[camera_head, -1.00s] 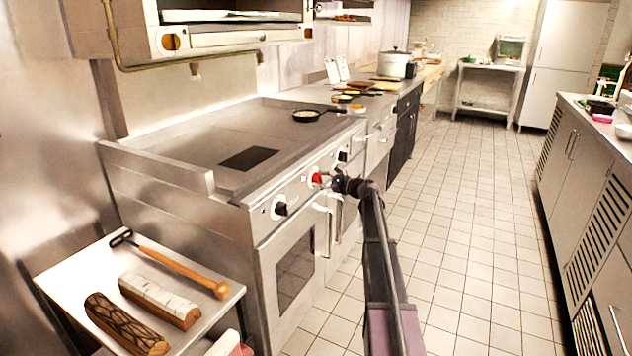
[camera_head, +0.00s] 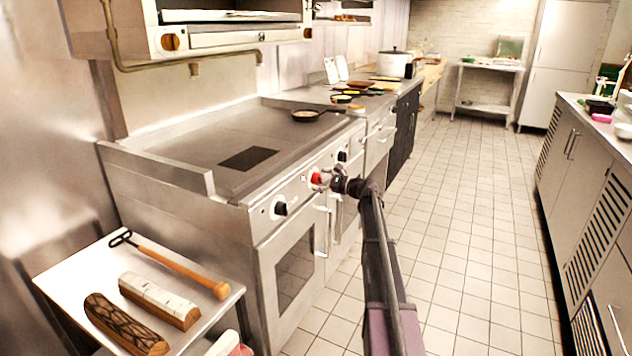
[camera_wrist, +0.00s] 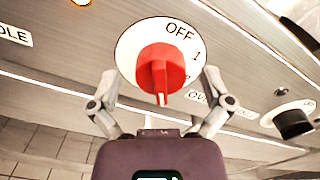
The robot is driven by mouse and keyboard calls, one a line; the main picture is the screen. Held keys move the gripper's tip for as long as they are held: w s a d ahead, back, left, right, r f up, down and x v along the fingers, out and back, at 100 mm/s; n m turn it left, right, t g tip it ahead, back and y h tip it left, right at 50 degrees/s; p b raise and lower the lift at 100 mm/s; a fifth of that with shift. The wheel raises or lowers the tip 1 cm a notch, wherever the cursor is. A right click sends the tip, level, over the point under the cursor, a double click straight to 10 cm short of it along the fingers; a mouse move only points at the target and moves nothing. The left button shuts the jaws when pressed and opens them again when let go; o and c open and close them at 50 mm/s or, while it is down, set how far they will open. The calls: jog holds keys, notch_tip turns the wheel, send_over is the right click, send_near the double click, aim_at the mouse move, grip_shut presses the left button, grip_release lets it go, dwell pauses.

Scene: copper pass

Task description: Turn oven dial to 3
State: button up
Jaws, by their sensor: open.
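The red oven dial (camera_wrist: 160,70) sits on a white round plate marked OFF and 1 in the wrist view; other marks are hidden or not readable. A white line on its front edge points toward my gripper, away from the OFF mark. My gripper (camera_wrist: 158,92) is open, with one finger on each side of the dial and visible gaps between. In the head view the red dial (camera_head: 316,178) is on the stove's front panel, and my gripper (camera_head: 326,178) is right in front of it.
A black dial (camera_wrist: 294,120) is to the right in the wrist view, beside a partly hidden OVEN label (camera_wrist: 200,97). Another black dial (camera_head: 280,209) is nearer on the panel. Oven door handles (camera_head: 321,230) lie below. The tiled floor (camera_head: 460,210) is clear.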

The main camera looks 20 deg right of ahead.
jog(key=shift+s, duration=0.1)
jog(key=v, duration=1.2)
dwell(0.4)
jog(key=s+a+f+n+g+h, duration=0.1)
jog(key=s+a+f+n+g, duration=0.25)
jog(key=a, duration=0.55)
jog(key=s+a+f+n+g+h, duration=0.1)
jog(key=s+a+f+n+g, duration=0.3)
jog(key=a, duration=0.5)
jog(key=s+a+f+n+g, duration=0.25)
jog(key=a+f+n, duration=0.2)
jog(key=a, duration=0.45)
jog(key=s+a+f+n+g+h, duration=0.1)
jog(key=s+a+f+n+h, duration=0.15)
jog(key=s, duration=0.45)
jog(key=s+a+f+n+g+h, duration=0.2)
jog(key=s+a+n+h, duration=0.15)
jog(key=s, duration=0.35)
jog(key=s+a+f+n+g+h, duration=0.1)
jog(key=s+a+f+n+h, duration=0.2)
jog(key=s, duration=0.4)
notch_tip(320, 180, up, 29)
jog(key=n+p, duration=0.1)
jog(key=p, duration=2.7)
jog(key=shift+s+a+r+n+p, duration=0.2)
jog(key=shift+s+r+n+p, duration=0.05)
jog(key=shift+n+p, duration=0.05)
